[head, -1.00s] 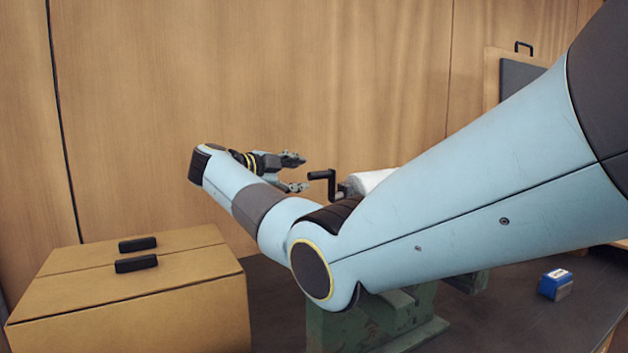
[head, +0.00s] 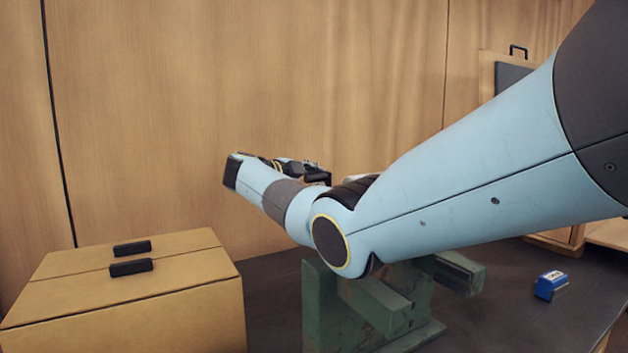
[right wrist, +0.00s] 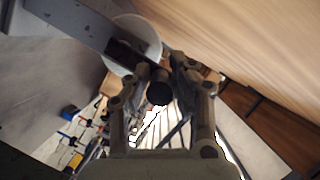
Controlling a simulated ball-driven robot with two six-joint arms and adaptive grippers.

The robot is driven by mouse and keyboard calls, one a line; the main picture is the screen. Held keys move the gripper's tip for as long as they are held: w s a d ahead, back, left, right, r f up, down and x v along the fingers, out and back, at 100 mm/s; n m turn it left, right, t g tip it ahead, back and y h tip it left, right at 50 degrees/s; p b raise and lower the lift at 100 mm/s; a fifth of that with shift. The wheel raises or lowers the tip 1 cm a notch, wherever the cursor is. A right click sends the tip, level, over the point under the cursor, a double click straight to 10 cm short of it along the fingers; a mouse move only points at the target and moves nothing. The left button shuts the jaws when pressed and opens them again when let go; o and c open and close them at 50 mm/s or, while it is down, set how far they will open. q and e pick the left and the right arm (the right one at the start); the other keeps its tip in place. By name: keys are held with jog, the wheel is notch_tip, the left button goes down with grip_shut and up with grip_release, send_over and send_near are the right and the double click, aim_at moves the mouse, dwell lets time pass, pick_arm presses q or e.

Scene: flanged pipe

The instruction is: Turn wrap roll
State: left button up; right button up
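The white wrap roll (right wrist: 148,36) shows end-on at the top of the right wrist view, partly behind a dark crank arm (right wrist: 124,52). The black crank handle (right wrist: 160,92) points toward the wrist camera, between the two fingers of my right gripper (right wrist: 162,76). The fingers lie close on both sides of the handle; whether they press on it is unclear. In the head view my right gripper (head: 302,170) is at the crank's black end (head: 318,178), mostly behind my arm, which hides the roll. My left gripper is not in view.
A green metal stand (head: 330,310) is below my arm. A small blue box (head: 550,284) lies on the dark table (head: 500,320) at right. A wooden wall (head: 200,90) is behind.

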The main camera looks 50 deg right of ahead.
grip_shut()
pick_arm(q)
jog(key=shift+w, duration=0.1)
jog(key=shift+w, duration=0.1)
pick_arm(e)
jog(key=shift+w, duration=0.1)
jog(key=shift+w+d+f+n+y+b, duration=0.15)
jog(key=shift+w+n+y+b, duration=0.25)
jog(key=shift+n, duration=0.3)
pick_arm(q)
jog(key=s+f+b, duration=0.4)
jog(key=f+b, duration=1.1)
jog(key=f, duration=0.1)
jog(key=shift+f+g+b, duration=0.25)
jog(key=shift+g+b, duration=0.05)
jog(key=shift+b, duration=0.05)
pick_arm(e)
jog(key=shift+w+d+f+n+g+y, duration=0.2)
jog(key=shift+w+f+n+g+y, duration=0.15)
jog(key=shift+w+n+g, duration=0.45)
jog(key=shift+w+d+f+n+g+y, duration=0.15)
jog(key=shift+w+f+n+g+y, duration=0.2)
jog(key=shift+n, duration=0.75)
jog(key=shift+r, duration=0.1)
